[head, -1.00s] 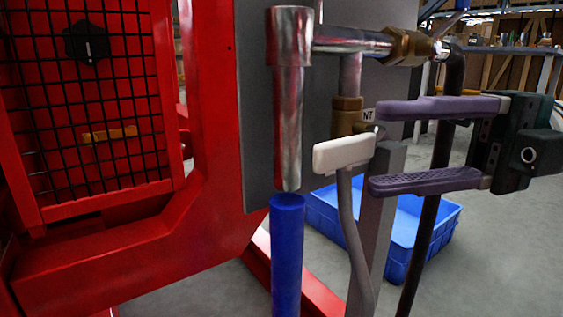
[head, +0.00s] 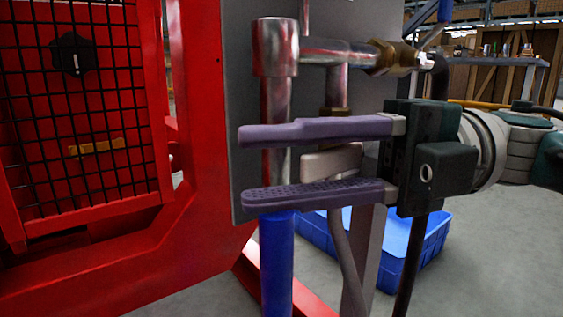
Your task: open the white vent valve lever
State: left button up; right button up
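The white vent valve lever (head: 331,162) sits below the brass valve fitting, near the middle of the head view. My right gripper (head: 258,167) comes in from the right, its two purple fingers open one above the other. The lever shows in the gap between the fingers, with clear space above and below it. The fingertips reach left past the lever, in front of the silver vertical pipe. Whether a finger touches the lever cannot be told. The lever's right end is partly hidden by the gripper body. My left gripper is not in view.
A silver pipe runs across to a brass fitting (head: 387,57), with a blue pipe (head: 276,262) below. A red frame with black mesh (head: 88,110) fills the left. A blue crate (head: 433,240) stands on the floor behind. A dark hose hangs at the right.

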grip_shut()
dwell(1.1)
